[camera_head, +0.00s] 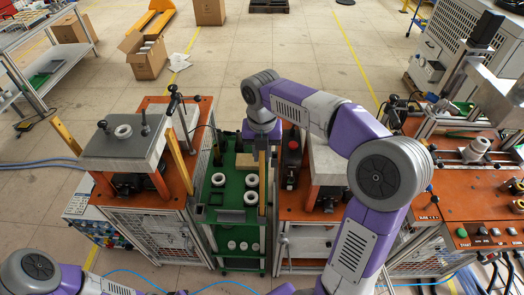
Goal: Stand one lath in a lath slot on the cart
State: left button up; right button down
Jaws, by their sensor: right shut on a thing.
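My right gripper (262,143) points down over the right side of the green cart (213,215). It is shut on a narrow yellow-orange lath (262,185), which hangs upright below it. The lath's lower end is by the cart's right edge; I cannot tell whether it is in a slot or only in front of one. The fingers are small and partly hidden by the wrist. My left arm shows only at the lower left corner, and its gripper is out of view.
White rings (251,197) and a tan block (245,161) are on the cart. An orange-topped machine (150,112) stands close on the left and another (294,205) close on the right. An open cardboard box (145,57) stands behind on the floor.

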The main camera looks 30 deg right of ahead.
jog(key=shift+f+b, duration=0.35)
jog(key=shift+f, duration=0.45)
jog(key=c, duration=0.9)
grip_release()
notch_tip(320, 180, up, 8)
jog(key=shift+f+p, duration=0.15)
jog(key=shift+p, duration=0.65)
